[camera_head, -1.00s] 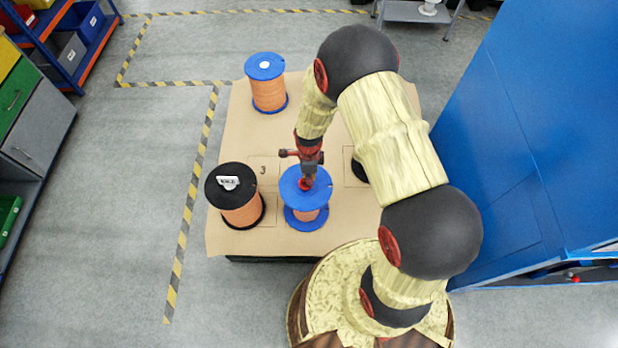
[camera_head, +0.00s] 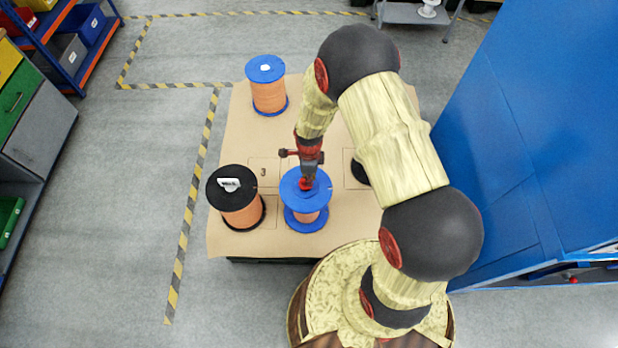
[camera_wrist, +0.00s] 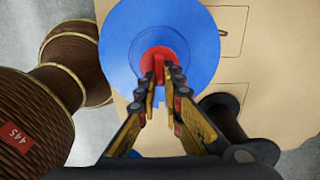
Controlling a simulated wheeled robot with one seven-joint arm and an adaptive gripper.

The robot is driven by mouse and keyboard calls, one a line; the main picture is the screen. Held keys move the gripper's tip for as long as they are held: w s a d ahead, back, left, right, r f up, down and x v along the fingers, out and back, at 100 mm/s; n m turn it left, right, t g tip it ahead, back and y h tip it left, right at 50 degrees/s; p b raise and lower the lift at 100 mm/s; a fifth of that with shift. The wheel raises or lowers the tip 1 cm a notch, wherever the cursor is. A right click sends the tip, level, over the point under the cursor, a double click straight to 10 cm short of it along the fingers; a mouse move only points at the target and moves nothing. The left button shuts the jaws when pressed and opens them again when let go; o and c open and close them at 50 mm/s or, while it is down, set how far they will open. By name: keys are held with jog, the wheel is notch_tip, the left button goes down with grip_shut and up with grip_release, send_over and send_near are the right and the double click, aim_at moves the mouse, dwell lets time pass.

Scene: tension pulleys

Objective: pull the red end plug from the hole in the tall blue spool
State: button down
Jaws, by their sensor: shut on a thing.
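The tall blue spool (camera_head: 288,193) stands at the front of the board, with orange winding below its round blue top flange. The flange also fills the top of the wrist view (camera_wrist: 200,30). The red end plug (camera_wrist: 157,57) sits at the centre of the flange. It also shows as a small red patch under the gripper in the head view (camera_head: 305,185). My gripper (camera_wrist: 163,78) points down over the flange, its two fingers shut on the red plug. The fingers hide part of the plug and the hole, so I cannot tell how deep the plug sits.
A black-topped spool (camera_head: 236,196) stands close on the left. Another blue spool (camera_head: 267,84) stands at the back. A black spool (camera_head: 359,171) is partly hidden behind my arm. A large blue cabinet (camera_head: 535,130) stands on the right. The board between the spools is clear.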

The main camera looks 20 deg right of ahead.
jog(key=shift+r, duration=0.15)
jog(key=shift+r+p, duration=1.5)
jog(key=shift+r, duration=0.45)
